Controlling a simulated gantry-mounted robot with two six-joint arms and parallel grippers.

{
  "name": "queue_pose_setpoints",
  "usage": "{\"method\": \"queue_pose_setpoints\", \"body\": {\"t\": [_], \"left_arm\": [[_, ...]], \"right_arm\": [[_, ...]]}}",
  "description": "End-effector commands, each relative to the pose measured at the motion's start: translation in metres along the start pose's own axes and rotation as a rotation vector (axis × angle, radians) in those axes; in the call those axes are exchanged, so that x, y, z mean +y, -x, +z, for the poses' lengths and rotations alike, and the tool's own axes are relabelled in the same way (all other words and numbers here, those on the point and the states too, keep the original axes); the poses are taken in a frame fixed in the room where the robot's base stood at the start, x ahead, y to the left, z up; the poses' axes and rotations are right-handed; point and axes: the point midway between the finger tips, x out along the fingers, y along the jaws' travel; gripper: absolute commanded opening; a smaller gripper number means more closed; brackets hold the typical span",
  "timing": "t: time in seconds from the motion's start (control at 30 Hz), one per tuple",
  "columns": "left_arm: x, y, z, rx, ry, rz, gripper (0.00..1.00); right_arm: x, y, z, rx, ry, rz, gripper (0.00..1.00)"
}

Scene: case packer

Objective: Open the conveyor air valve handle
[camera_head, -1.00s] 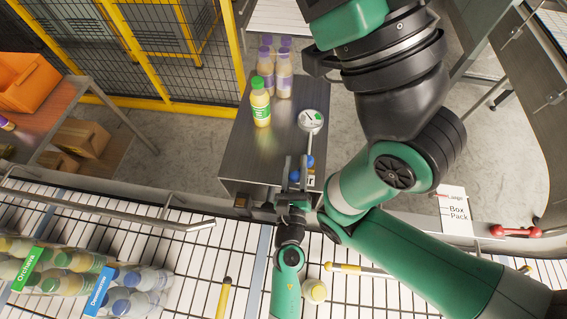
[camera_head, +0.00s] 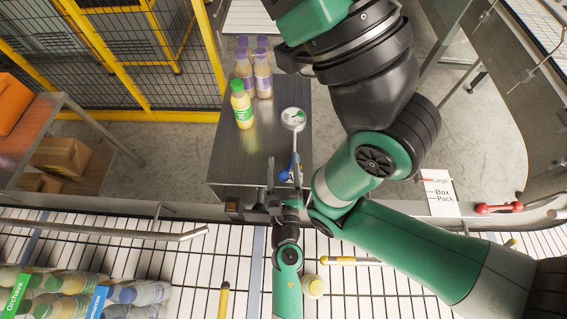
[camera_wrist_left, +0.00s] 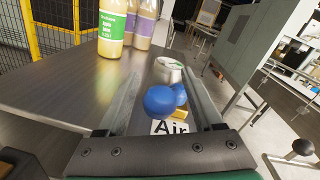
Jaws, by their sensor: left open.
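The blue air valve handle (camera_head: 288,169) sits at the near right of the grey metal cabinet top, just before a round white gauge (camera_head: 293,118). In the left wrist view its round blue knob (camera_wrist_left: 160,101) shows between my fingers, with a second blue part close behind it and a white "Air" label (camera_wrist_left: 170,127) below. My left gripper (camera_head: 283,172) is open, its two fingers pointing away over the cabinet on either side of the handle. I cannot tell whether a finger touches it. My right gripper is not in view.
A yellow bottle with a green label (camera_head: 242,105) and several purple-capped bottles (camera_head: 263,75) stand on the cabinet (camera_head: 228,160) beyond the valve. A metal rail (camera_head: 110,232) and packed bottles lie left. A red handle (camera_head: 498,208) is far right.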

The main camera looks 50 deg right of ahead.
Motion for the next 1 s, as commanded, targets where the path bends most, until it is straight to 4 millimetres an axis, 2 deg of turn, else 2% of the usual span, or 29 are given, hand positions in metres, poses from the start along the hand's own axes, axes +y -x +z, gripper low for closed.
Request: {"method": "queue_pose_setpoints", "body": {"t": [0.17,0.4,0.6,0.73,0.93,1.0], "left_arm": [[-0.001,0.017,0.002,0.002,0.000,0.001,0.68],[-0.001,0.074,0.001,0.004,0.000,0.000,0.68],[0.000,0.109,-0.001,0.003,0.000,0.000,0.68],[0.000,0.116,-0.001,0.002,0.000,0.000,0.68],[0.000,0.116,-0.001,0.001,0.000,0.000,0.68],[0.000,0.116,0.001,-0.002,0.002,0.001,0.68]], "right_arm": [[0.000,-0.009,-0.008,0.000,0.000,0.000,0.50],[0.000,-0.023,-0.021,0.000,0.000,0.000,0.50],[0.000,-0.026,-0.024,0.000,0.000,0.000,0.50],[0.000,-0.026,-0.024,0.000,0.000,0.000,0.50],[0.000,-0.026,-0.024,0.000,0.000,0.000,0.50],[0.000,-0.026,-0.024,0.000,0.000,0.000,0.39]]}}
